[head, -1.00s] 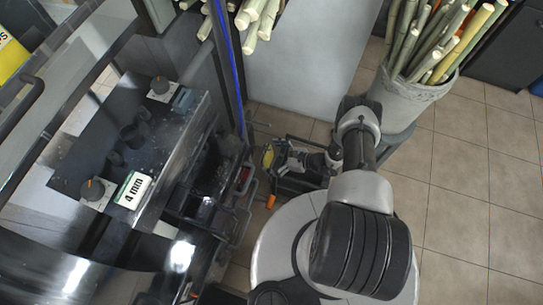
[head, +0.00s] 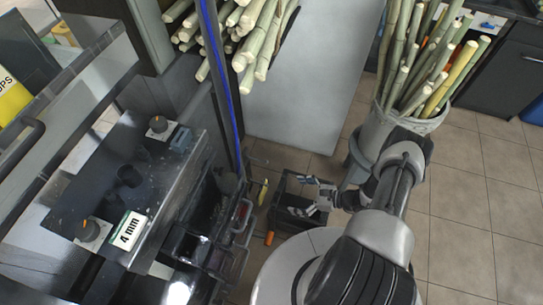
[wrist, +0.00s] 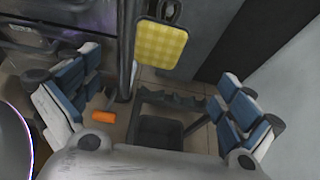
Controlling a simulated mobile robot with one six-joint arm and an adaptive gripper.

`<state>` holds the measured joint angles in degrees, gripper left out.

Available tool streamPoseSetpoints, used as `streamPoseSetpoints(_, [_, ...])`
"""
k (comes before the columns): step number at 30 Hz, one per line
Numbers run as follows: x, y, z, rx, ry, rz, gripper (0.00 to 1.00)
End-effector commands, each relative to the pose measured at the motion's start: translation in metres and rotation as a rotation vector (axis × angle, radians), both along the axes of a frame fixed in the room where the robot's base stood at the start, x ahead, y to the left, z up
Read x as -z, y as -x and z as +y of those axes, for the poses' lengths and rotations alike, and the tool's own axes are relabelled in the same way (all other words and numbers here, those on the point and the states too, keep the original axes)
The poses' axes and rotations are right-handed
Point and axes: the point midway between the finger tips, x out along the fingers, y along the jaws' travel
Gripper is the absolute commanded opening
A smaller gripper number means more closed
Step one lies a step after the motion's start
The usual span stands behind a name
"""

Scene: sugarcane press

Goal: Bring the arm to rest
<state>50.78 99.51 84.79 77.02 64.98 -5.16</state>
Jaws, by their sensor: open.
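My gripper (head: 318,194) is near the middle of the head view, low beside the press and above a dark open crate. In the wrist view my gripper (wrist: 155,98) has its two blue-padded fingers spread wide, with nothing between them. My arm reaches from the bottom of the head view up past the bucket and bends back toward the crate.
The press (head: 150,190) with its "4 mm" label stands at left. A dark crate (wrist: 160,133), an orange piece (wrist: 103,117) and a yellow checked pad (wrist: 160,43) are near my gripper. A grey bucket of canes (head: 375,128) stands behind my arm. Floor at right is clear.

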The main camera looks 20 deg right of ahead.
Motion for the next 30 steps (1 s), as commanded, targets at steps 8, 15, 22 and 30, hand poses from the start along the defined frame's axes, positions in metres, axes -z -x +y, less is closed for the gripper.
streamPoseSetpoints(8, [-0.008,-0.004,-0.002,-0.021,0.013,-0.009,0.99])
streamPoseSetpoints(15, [-0.095,-0.039,-0.01,-0.25,0.142,-0.096,0.99])
streamPoseSetpoints(22, [-0.206,-0.058,0.005,-0.547,0.32,-0.201,0.99])
streamPoseSetpoints(30, [-0.326,-0.047,0.039,-0.874,0.553,-0.326,0.99])
